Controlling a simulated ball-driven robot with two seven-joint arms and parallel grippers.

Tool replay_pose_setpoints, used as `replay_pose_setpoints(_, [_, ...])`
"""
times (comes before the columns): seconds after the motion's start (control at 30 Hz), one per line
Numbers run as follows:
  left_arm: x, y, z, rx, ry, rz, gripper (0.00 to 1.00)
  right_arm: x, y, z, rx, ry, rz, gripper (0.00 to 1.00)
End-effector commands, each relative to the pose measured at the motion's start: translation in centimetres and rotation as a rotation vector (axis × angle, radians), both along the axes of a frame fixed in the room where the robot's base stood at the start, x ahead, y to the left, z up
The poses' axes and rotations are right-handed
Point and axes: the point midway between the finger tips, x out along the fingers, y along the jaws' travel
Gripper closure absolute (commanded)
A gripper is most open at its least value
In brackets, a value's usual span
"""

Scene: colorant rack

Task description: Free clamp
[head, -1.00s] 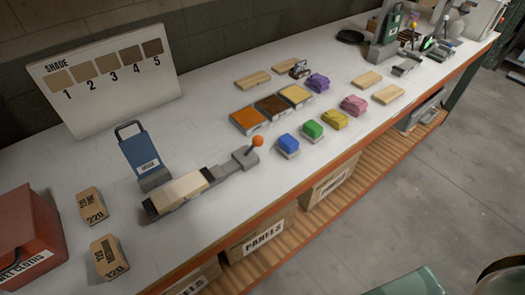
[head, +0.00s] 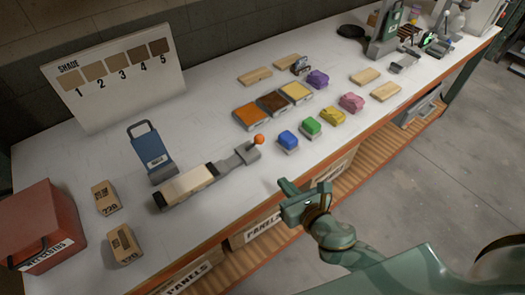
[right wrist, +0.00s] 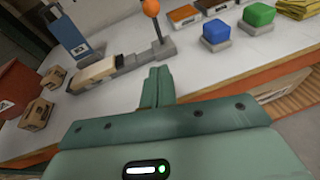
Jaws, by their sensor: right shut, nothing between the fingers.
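The clamp is a grey bar lying on the bench with an upright lever topped by an orange ball (head: 259,139). A pale wooden block (head: 188,186) sits at its left end; the head view does not show clearly how it is gripped. The clamp's orange ball also shows in the right wrist view (right wrist: 151,7), with the block (right wrist: 95,72) to its left. My right gripper (head: 284,184) is in front of the bench's near edge, below and right of the orange ball and apart from it. Its fingers (right wrist: 157,85) are together and empty. My left gripper is out of view.
A blue holder (head: 149,152) stands behind the block. Blue (head: 288,140) and green (head: 311,127) pads sit right of the lever. Small boxes (head: 105,197) and a red bin (head: 45,225) are at left. Bare bench lies in front of the clamp.

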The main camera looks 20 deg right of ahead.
Motion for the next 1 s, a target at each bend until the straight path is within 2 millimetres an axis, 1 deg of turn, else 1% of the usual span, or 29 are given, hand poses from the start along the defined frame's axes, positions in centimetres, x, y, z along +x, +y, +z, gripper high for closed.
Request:
replay_pose_setpoints(0.17, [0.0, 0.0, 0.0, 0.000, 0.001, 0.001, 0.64, 1.7, 0.4, -0.4, 0.002, -0.002, -0.001, 1.00])
replay_pose_setpoints(0.27, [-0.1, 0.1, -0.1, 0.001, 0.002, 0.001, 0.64, 3.5, 0.7, -0.9, 0.002, -0.002, -0.001, 1.00])
replay_pose_setpoints(0.5, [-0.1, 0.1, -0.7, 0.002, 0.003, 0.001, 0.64, 8.5, 1.8, -2.4, 0.004, 0.000, -0.002, 1.00])
replay_pose_setpoints(0.57, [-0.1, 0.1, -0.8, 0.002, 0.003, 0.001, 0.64, 9.6, 2.0, -2.7, 0.004, 0.000, -0.002, 1.00])
replay_pose_setpoints(0.63, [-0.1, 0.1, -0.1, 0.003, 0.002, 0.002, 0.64, 10.6, 2.1, -1.7, 0.002, -0.002, -0.001, 1.00])
replay_pose_setpoints(0.8, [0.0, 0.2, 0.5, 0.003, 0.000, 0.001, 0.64, 12.2, 2.4, -0.8, 0.003, 0.001, 0.000, 1.00])
replay_pose_setpoints(1.0, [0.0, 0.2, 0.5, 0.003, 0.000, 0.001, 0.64, 12.8, 2.4, -0.7, 0.003, 0.003, 0.000, 1.00])
